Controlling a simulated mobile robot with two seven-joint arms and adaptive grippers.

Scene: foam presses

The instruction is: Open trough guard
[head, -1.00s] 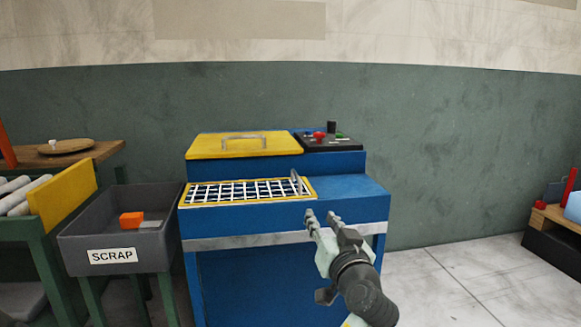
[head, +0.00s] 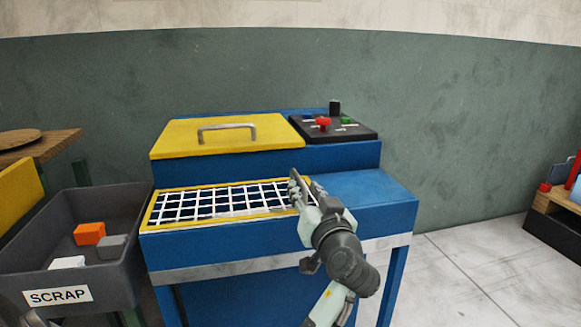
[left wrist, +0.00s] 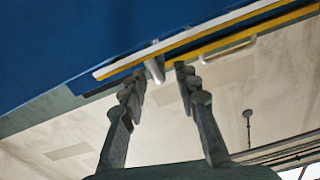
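The blue press (head: 225,250) stands in front of me. Its trough guard, a white wire grid in a yellow frame (head: 147,212), lies flat over the trough. A small upright grey handle at the guard's right end is mostly hidden by my left gripper (head: 305,186) in the head view. In the left wrist view the handle (left wrist: 155,69) hangs from the guard's edge (left wrist: 215,35), near the gap between the spread fingertips of my left gripper (left wrist: 160,82). I cannot tell whether they touch it. My right gripper is not in view.
A yellow lid with a grey bar handle (head: 227,128) is shut at the back of the press. A black control panel (head: 358,134) with a red button is beside it. A grey scrap bin (head: 128,235) with several blocks stands left.

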